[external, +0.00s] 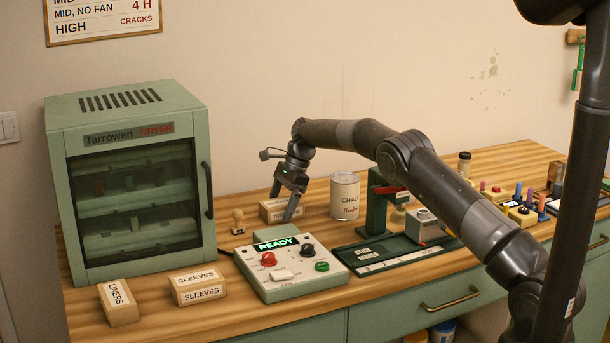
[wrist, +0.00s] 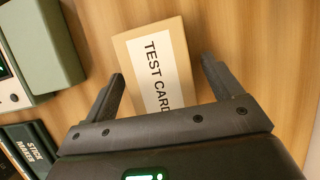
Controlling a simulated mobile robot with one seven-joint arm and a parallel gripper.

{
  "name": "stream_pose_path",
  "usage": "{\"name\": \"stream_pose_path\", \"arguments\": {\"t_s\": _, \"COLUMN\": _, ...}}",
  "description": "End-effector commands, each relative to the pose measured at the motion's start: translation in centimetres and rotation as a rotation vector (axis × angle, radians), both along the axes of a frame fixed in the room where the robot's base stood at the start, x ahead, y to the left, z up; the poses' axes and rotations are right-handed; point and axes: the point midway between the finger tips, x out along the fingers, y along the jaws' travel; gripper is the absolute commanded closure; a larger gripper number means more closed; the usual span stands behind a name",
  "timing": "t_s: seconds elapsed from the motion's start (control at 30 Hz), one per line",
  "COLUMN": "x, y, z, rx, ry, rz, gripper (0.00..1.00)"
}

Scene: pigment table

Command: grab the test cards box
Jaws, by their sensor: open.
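The test cards box (wrist: 150,50) is a small tan carton with a white label reading "TEST CARD", its end cut off by my gripper. In the wrist view it lies on the wooden table between the two fingers of my gripper (wrist: 162,70). The fingers are open, with a gap on each side of the box. In the external view my gripper (external: 282,206) points down at a small carton (external: 270,213) behind the control box. The fingers cover part of that carton, and its label is hard to read there.
The control box (external: 289,262) with a READY display stands just in front. The green stick maker (external: 384,205) and dryer (external: 134,180) stand farther out. Bare wood surrounds the carton in the wrist view.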

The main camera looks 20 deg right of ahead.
Motion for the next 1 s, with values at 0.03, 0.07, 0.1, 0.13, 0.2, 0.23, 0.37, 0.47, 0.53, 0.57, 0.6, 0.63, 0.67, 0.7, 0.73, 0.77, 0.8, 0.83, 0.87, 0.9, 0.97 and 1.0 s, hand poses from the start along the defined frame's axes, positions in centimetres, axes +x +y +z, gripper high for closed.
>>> {"name": "stream_pose_path", "arguments": {"t_s": 0.03, "x": 0.0, "y": -0.02, "z": -0.08, "rx": 0.0, "ry": 0.0, "rz": 0.0, "gripper": 0.15}}
{"name": "stream_pose_path", "arguments": {"t_s": 0.07, "x": 0.0, "y": -0.02, "z": -0.13, "rx": 0.0, "ry": 0.0, "rz": 0.0, "gripper": 0.15}}
{"name": "stream_pose_path", "arguments": {"t_s": 0.1, "x": -0.01, "y": -0.02, "z": -0.18, "rx": 0.0, "ry": 0.0, "rz": 0.0, "gripper": 0.15}}
{"name": "stream_pose_path", "arguments": {"t_s": 0.13, "x": 0.0, "y": -0.02, "z": -0.24, "rx": 0.0, "ry": 0.0, "rz": 0.0, "gripper": 0.15}}
{"name": "stream_pose_path", "arguments": {"t_s": 0.2, "x": 0.0, "y": -0.02, "z": -0.34, "rx": 0.0, "ry": 0.0, "rz": 0.0, "gripper": 0.15}}
{"name": "stream_pose_path", "arguments": {"t_s": 0.23, "x": 0.0, "y": -0.02, "z": -0.38, "rx": 0.0, "ry": 0.0, "rz": 0.0, "gripper": 0.15}}
{"name": "stream_pose_path", "arguments": {"t_s": 0.37, "x": 0.0, "y": -0.01, "z": -0.47, "rx": 0.0, "ry": 0.0, "rz": 0.0, "gripper": 0.15}}
{"name": "stream_pose_path", "arguments": {"t_s": 0.47, "x": 0.0, "y": -0.01, "z": -0.46, "rx": 0.0, "ry": 0.0, "rz": 0.0, "gripper": 0.15}}
{"name": "stream_pose_path", "arguments": {"t_s": 0.53, "x": -0.01, "y": -0.01, "z": -0.46, "rx": 0.0, "ry": 0.0, "rz": 0.0, "gripper": 0.15}}
{"name": "stream_pose_path", "arguments": {"t_s": 0.57, "x": 0.0, "y": -0.01, "z": -0.46, "rx": 0.0, "ry": 0.0, "rz": 0.0, "gripper": 0.15}}
{"name": "stream_pose_path", "arguments": {"t_s": 0.6, "x": -0.01, "y": -0.01, "z": -0.45, "rx": 0.0, "ry": 0.0, "rz": 0.0, "gripper": 0.19}}
{"name": "stream_pose_path", "arguments": {"t_s": 0.63, "x": 0.0, "y": -0.02, "z": -0.45, "rx": 0.0, "ry": 0.0, "rz": 0.0, "gripper": 0.21}}
{"name": "stream_pose_path", "arguments": {"t_s": 0.67, "x": -0.01, "y": -0.01, "z": -0.45, "rx": 0.0, "ry": 0.0, "rz": 0.0, "gripper": 0.24}}
{"name": "stream_pose_path", "arguments": {"t_s": 0.7, "x": 0.0, "y": -0.01, "z": -0.45, "rx": 0.0, "ry": 0.0, "rz": 0.0, "gripper": 0.27}}
{"name": "stream_pose_path", "arguments": {"t_s": 0.73, "x": -0.01, "y": -0.01, "z": -0.45, "rx": 0.0, "ry": 0.0, "rz": 0.0, "gripper": 0.29}}
{"name": "stream_pose_path", "arguments": {"t_s": 0.77, "x": -0.01, "y": -0.01, "z": -0.45, "rx": 0.0, "ry": 0.0, "rz": 0.0, "gripper": 0.32}}
{"name": "stream_pose_path", "arguments": {"t_s": 0.8, "x": 0.0, "y": -0.01, "z": -0.45, "rx": 0.0, "ry": 0.0, "rz": 0.0, "gripper": 0.35}}
{"name": "stream_pose_path", "arguments": {"t_s": 0.83, "x": 0.0, "y": -0.01, "z": -0.44, "rx": 0.0, "ry": 0.0, "rz": 0.0, "gripper": 0.38}}
{"name": "stream_pose_path", "arguments": {"t_s": 0.87, "x": 0.0, "y": 0.0, "z": -0.43, "rx": 0.0, "ry": 0.0, "rz": 0.0, "gripper": 0.4}}
{"name": "stream_pose_path", "arguments": {"t_s": 0.9, "x": 0.0, "y": 0.0, "z": -0.43, "rx": 0.0, "ry": 0.0, "rz": 0.0, "gripper": 0.43}}
{"name": "stream_pose_path", "arguments": {"t_s": 0.97, "x": 0.0, "y": -0.01, "z": -0.44, "rx": 0.0, "ry": 0.0, "rz": 0.0, "gripper": 0.48}}
{"name": "stream_pose_path", "arguments": {"t_s": 1.0, "x": 0.0, "y": -0.01, "z": -0.44, "rx": 0.0, "ry": 0.0, "rz": 0.0, "gripper": 0.51}}
